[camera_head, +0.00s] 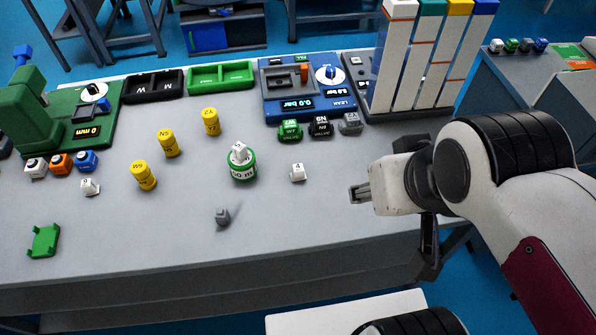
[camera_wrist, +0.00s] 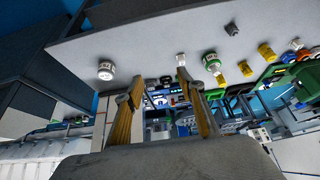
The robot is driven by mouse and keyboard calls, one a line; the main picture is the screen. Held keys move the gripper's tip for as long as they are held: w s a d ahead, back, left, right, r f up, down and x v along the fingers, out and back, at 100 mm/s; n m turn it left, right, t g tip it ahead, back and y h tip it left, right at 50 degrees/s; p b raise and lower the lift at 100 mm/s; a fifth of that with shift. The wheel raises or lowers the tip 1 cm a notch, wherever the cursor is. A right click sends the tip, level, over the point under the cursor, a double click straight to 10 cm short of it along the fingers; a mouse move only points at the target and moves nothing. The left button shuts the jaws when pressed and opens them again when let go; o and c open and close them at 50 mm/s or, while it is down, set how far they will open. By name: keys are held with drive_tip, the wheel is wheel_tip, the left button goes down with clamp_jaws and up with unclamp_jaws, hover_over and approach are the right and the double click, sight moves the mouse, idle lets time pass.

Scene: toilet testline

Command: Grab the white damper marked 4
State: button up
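The white damper marked 4 (camera_head: 298,172) stands on the grey table, right of the green-and-white round weight (camera_head: 242,163). In the wrist view a small white piece (camera_wrist: 181,58), apparently this damper, shows just beyond the tip of the right finger. My gripper (camera_head: 359,193) is to the right of the damper in the head view, apart from it and pointing left. In the wrist view my gripper (camera_wrist: 152,86) has its two fingers spread wide, with nothing held between them.
Another white damper (camera_head: 90,186) stands at the left. Several yellow cylinders (camera_head: 168,142) and a small grey piece (camera_head: 222,216) stand around. Green, black and grey blocks (camera_head: 320,127) line the blue pressure station (camera_head: 310,90). A round white object (camera_wrist: 106,70) shows in the wrist view.

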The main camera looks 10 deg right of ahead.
drive_tip(key=shift+f, duration=0.1)
drive_tip(key=n+g+y, duration=0.2)
drive_tip(key=n+g, duration=0.4)
drive_tip(key=n, duration=1.1)
hover_over(298, 172)
drive_tip(key=w+d, duration=0.1)
drive_tip(key=d, duration=0.1)
wheel_tip(298, 172, down, 20)
drive_tip(key=shift+w+d+n, duration=0.2)
drive_tip(key=shift+w+n, duration=0.05)
drive_tip(key=shift+n, duration=0.65)
